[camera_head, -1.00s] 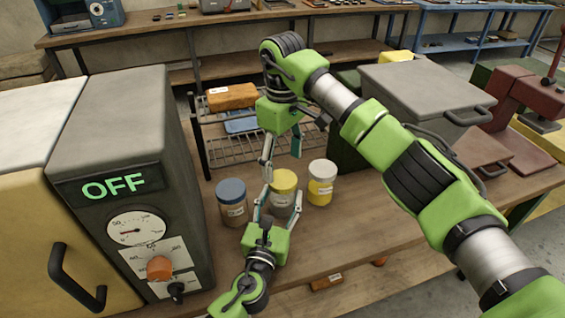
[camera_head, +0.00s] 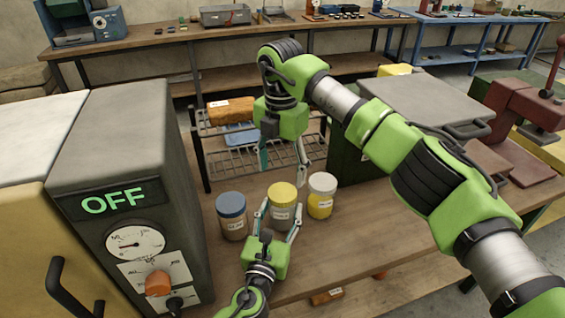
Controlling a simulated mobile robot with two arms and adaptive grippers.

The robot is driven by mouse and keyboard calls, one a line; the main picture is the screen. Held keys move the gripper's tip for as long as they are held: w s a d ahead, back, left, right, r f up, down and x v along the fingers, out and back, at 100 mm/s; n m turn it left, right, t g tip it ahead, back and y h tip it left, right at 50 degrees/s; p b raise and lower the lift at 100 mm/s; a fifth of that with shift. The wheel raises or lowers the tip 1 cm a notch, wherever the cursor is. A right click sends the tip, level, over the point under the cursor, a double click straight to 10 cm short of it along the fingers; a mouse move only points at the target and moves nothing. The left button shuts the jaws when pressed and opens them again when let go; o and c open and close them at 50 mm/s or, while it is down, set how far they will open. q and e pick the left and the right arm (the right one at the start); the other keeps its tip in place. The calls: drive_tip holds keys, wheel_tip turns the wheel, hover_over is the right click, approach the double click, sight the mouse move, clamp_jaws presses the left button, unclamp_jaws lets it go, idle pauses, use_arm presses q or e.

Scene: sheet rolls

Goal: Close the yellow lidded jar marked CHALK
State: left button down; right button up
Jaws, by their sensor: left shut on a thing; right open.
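The jar with the yellow lid (camera_head: 283,191) stands upright on the wooden bench, the middle one of three jars. Its body (camera_head: 281,212) is grey with a white label too small to read. The lid sits on top of it; I cannot tell whether it is fully seated. My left gripper (camera_head: 279,216) is shut on the jar's body from the front, one finger on each side. My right gripper (camera_head: 284,168) is open and empty, pointing down above and just behind the lid, apart from it.
A blue-lidded jar (camera_head: 231,216) stands close on the left and a white-lidded yellow jar (camera_head: 321,197) on the right. A grey oven-like box with an OFF display (camera_head: 112,201) is at left. A wire rack (camera_head: 275,155) with an orange block (camera_head: 231,110) stands behind.

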sight(283, 192)
drive_tip(key=n, duration=0.4)
drive_tip(key=shift+r, duration=0.2)
drive_tip(key=n, duration=0.6)
drive_tip(key=shift+r, duration=0.25)
drive_tip(key=n, duration=0.4)
drive_tip(key=shift+d+r, duration=0.1)
drive_tip(key=shift+r, duration=0.05)
drive_tip(key=n, duration=0.5)
drive_tip(key=shift+r, duration=0.15)
drive_tip(key=shift+f, duration=4)
